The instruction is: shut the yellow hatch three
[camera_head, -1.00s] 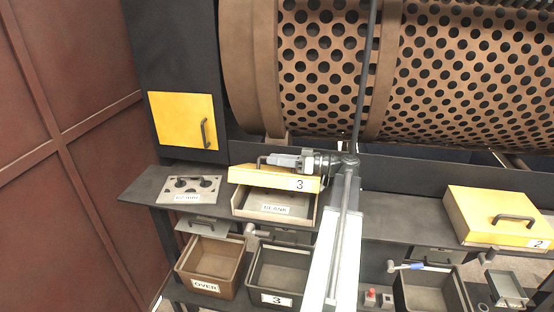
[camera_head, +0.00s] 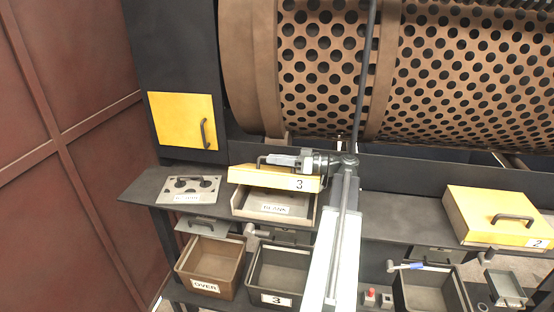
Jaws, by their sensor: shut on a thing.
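The yellow hatch three (camera_head: 262,179), marked "3", is raised and tilted above an open grey box (camera_head: 249,208) on the dark shelf. Its front edge stands clear of the box's front wall, and the labelled inside shows below it. My gripper (camera_head: 272,159) reaches in from the right over the hatch's top. It is shut on the hatch's dark handle, which is mostly hidden by the jaws.
The yellow hatch two (camera_head: 485,212) lies flat at the right. A yellow door (camera_head: 181,120) is on the dark post. A brown bin marked OVER (camera_head: 207,287) and a dark bin marked 3 (camera_head: 277,299) stand below. The perforated drum (camera_head: 330,50) is behind.

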